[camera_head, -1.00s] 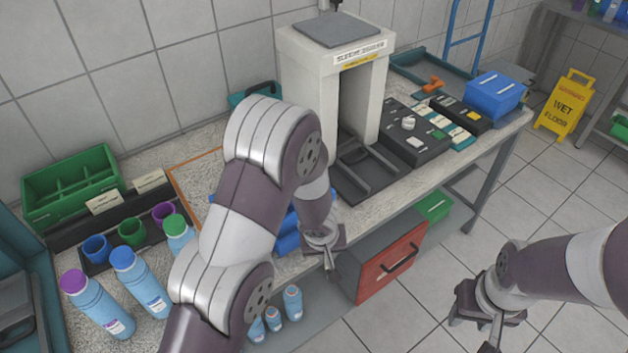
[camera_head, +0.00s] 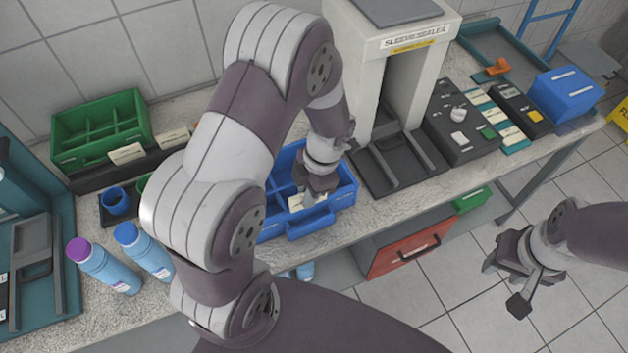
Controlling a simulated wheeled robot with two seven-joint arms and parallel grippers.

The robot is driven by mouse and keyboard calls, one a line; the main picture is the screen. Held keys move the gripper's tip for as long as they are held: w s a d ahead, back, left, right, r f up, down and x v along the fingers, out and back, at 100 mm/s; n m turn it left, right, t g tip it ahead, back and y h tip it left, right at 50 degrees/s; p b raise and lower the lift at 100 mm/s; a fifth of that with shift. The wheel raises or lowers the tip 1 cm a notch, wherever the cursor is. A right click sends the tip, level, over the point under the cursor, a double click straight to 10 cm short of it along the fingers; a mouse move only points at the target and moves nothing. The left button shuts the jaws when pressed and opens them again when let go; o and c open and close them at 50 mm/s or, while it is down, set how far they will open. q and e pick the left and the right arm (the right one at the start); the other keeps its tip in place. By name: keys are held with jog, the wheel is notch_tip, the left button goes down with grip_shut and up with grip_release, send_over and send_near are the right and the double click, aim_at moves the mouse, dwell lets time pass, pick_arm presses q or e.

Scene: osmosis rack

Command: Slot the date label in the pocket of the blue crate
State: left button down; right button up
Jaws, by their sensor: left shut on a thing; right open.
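The blue crate (camera_head: 346,198) sits on the bench in front of the white machine, its front facing me. My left gripper (camera_head: 314,196) is shut on a small pale piece, which looks like the date label (camera_head: 295,202), at the crate's front side. The fingers and wrist hide part of the label and crate, so I cannot tell whether the label is in the pocket or only against it. My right gripper (camera_head: 508,285) is open and empty over the floor at the right, clear of the bench.
A green divided crate (camera_head: 95,155) stands at the back left. Bottles (camera_head: 108,270) and cups stand at the front left. The white sealer (camera_head: 385,45) stands behind and right of the blue crate. A black control box (camera_head: 470,147) and small blue box (camera_head: 568,95) lie further right.

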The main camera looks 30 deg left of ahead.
pick_arm(q)
jog(key=shift+s+f, duration=0.2)
jog(key=shift+s, duration=0.1)
jog(key=shift+f+b, duration=0.25)
jog(key=shift+b, duration=0.1)
jog(key=shift+w+f+b, duration=0.25)
jog(key=shift+f+b, duration=0.1)
jog(key=shift+f, duration=0.25)
jog(key=shift+w+f+b, duration=0.2)
jog(key=shift+f+b, duration=0.1)
jog(key=shift+f, duration=0.5)
jog(key=shift+s, duration=0.25)
jog(key=shift+w+f+b, duration=0.15)
jog(key=shift+w+b, duration=0.05)
jog(key=shift+b, duration=0.15)
jog(key=shift+r, duration=0.3)
